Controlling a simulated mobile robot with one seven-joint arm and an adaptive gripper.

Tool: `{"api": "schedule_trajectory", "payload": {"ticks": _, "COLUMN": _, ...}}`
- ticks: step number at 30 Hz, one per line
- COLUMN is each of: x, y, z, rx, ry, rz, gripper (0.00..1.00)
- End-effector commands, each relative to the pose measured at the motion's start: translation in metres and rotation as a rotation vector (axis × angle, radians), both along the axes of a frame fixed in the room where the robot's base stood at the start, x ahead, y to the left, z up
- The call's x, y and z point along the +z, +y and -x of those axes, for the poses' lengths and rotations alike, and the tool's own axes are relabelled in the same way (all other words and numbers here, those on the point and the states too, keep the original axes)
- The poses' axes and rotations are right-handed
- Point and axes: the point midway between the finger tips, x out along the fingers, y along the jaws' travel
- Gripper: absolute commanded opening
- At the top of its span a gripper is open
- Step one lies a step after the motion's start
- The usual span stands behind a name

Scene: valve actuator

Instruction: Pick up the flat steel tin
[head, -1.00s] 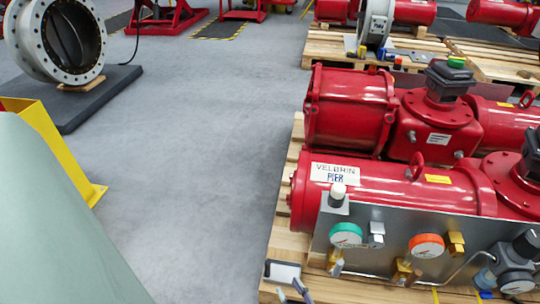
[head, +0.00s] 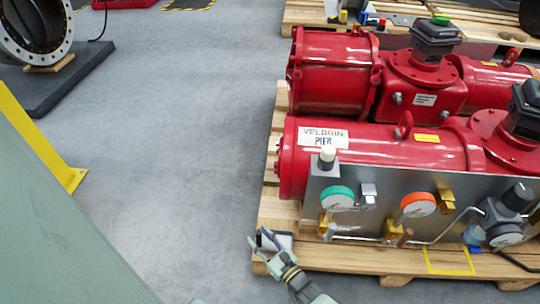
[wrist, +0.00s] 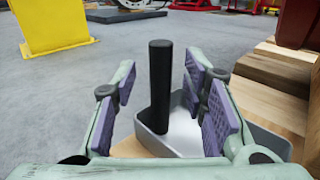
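The flat steel tin (head: 284,240) lies at the front left corner of the wooden pallet in the head view. In the wrist view the tin (wrist: 184,136) is a shallow, open grey tray with a pale inside, partly hidden by the right finger. My gripper (head: 260,240) is at the tin's left side in the head view. In the wrist view my gripper (wrist: 163,95) is open, its purple-padded fingers spread apart. A black upright cylinder (wrist: 160,88) shows between the fingers, in front of the tin's left part; I cannot tell whether it touches the tin.
The pallet (head: 340,255) carries red actuators (head: 375,160) and a grey panel with gauges (head: 375,195), close to the right of my gripper. A yellow post (wrist: 48,25) stands at left. Grey floor (head: 190,130) lies clear left of the pallet.

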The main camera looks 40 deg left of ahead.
Motion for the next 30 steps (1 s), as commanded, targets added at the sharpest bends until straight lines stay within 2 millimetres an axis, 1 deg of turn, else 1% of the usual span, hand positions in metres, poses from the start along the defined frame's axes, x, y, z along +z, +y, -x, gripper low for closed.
{"api": "schedule_trajectory", "payload": {"ticks": 1, "x": 0.0, "y": 0.005, "z": -0.0012, "rx": -0.001, "ry": 0.0, "rz": -0.001, "gripper": 0.39}}
{"api": "schedule_trajectory", "payload": {"ticks": 3, "x": -0.0002, "y": 0.0084, "z": -0.0022, "rx": -0.001, "ry": 0.0, "rz": 0.0, "gripper": 0.39}}
{"api": "schedule_trajectory", "payload": {"ticks": 10, "x": -0.0002, "y": 0.009, "z": -0.0028, "rx": -0.001, "ry": 0.0, "rz": 0.001, "gripper": 0.39}}
{"api": "schedule_trajectory", "payload": {"ticks": 27, "x": 0.0, "y": 0.0088, "z": -0.0026, "rx": -0.001, "ry": 0.0, "rz": 0.001, "gripper": 0.01}}
{"api": "schedule_trajectory", "payload": {"ticks": 30, "x": 0.0, "y": 0.0089, "z": -0.0025, "rx": -0.001, "ry": 0.0, "rz": 0.001, "gripper": 0.0}}
